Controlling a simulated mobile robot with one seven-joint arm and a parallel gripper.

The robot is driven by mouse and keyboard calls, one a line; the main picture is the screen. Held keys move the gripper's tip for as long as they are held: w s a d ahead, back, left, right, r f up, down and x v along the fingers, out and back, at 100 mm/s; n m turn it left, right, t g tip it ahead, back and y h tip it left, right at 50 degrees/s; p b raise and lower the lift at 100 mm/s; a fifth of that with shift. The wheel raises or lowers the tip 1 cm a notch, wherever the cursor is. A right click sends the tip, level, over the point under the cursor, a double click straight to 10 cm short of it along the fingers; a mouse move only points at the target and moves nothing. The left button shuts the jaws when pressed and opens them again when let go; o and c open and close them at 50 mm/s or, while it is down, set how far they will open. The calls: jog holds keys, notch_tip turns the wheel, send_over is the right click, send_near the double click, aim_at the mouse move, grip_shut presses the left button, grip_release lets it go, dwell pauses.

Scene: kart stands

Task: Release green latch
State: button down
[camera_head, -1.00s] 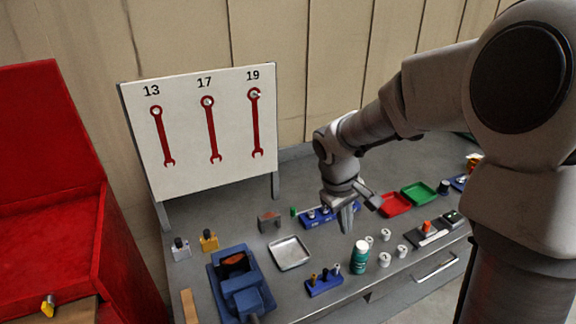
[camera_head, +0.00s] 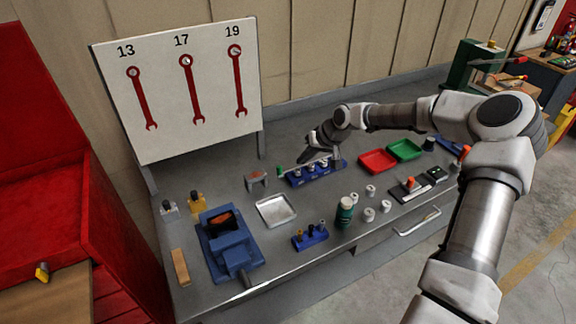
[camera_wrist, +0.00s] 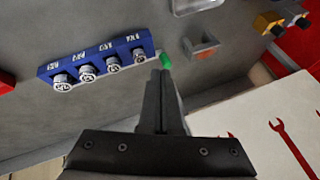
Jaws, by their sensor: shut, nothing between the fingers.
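The green latch (camera_head: 279,171) is a small green peg at the left end of a blue rack (camera_head: 304,180) near the back of the bench. In the wrist view the green latch (camera_wrist: 166,61) is just beyond my fingertips, at the rack's end. My gripper (camera_wrist: 160,76) is shut and empty, its fingers pointing at the latch. I cannot tell whether the tips touch it. In the head view my gripper (camera_head: 299,166) is low over the rack, partly hiding it. The wrist view shows the rack (camera_wrist: 99,58) with several labelled round metal pieces.
A grey bracket (camera_head: 257,178) with an orange face stands left of the latch. A metal tray (camera_head: 262,207), a blue vise (camera_head: 236,251) and a green can (camera_head: 344,212) stand in front. Red (camera_head: 378,153) and green trays (camera_head: 404,142) lie right. A wrench board (camera_head: 180,100) rises behind.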

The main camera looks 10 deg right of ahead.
jog(key=shift+w+d+m+t, duration=0.15)
jog(key=shift+w+d+m, duration=0.1)
jog(key=shift+w, duration=0.2)
jog(key=shift+w+d+m+t, duration=0.15)
jog(key=shift+w+d, duration=0.05)
jog(key=shift+w, duration=0.2)
jog(key=p+x, duration=0.1)
jog(key=x, duration=0.9)
jog(key=shift+a, duration=0.1)
jog(key=shift+a, duration=0.1)
jog(key=shift+s+a+b, duration=0.25)
jog(key=shift+a, duration=0.5)
jog(key=shift+s+a+b, duration=0.2)
jog(key=shift+s+a, duration=0.05)
jog(key=shift+a, duration=0.45)
jog(key=shift+r, duration=0.1)
